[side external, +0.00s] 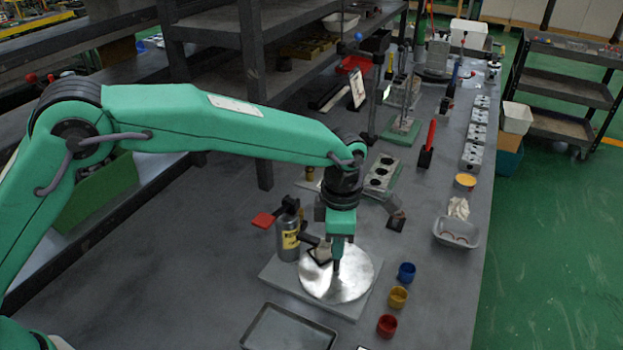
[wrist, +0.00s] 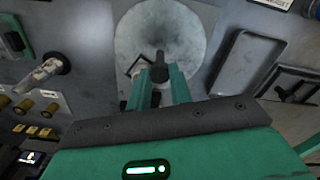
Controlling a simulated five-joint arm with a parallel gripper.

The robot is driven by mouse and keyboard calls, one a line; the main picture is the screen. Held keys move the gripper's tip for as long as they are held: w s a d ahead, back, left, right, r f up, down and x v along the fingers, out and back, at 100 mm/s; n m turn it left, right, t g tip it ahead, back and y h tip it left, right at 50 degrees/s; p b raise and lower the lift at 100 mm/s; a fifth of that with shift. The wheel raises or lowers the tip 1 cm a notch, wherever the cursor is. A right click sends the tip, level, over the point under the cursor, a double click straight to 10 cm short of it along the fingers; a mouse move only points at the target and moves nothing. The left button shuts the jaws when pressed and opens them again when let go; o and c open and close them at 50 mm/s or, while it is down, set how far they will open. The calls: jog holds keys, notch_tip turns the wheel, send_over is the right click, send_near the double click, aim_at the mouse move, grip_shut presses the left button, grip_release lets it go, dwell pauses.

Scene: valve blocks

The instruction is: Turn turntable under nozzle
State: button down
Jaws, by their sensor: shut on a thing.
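The turntable (side external: 352,282) is a round silvery disc on a flat grey square base (side external: 282,278). In the wrist view the disc (wrist: 150,35) fills the top middle. My gripper (side external: 337,262) points down over the disc. In the wrist view my gripper (wrist: 158,76) is shut on a dark upright peg (wrist: 158,60) that appears to stand on the disc. A grey cylinder with a yellow label (side external: 289,240) and a red lever (side external: 263,220) stands at the disc's back left. A dark part reaches from it toward the disc; I cannot tell if it is the nozzle.
Blue (side external: 406,272), yellow (side external: 398,297) and red (side external: 387,326) cups stand right of the base. A shallow grey tray (side external: 288,330) lies in front of it. A block with round holes (side external: 381,174) lies behind. A grey bin (side external: 456,233) sits at the bench's right edge.

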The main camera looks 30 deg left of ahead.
jog(key=shift+r+n, duration=0.15)
jog(key=shift+n, duration=2.25)
jog(key=c, duration=1.3)
grip_release()
jog(key=shift+o, duration=0.2)
jog(key=shift+r, duration=3.85)
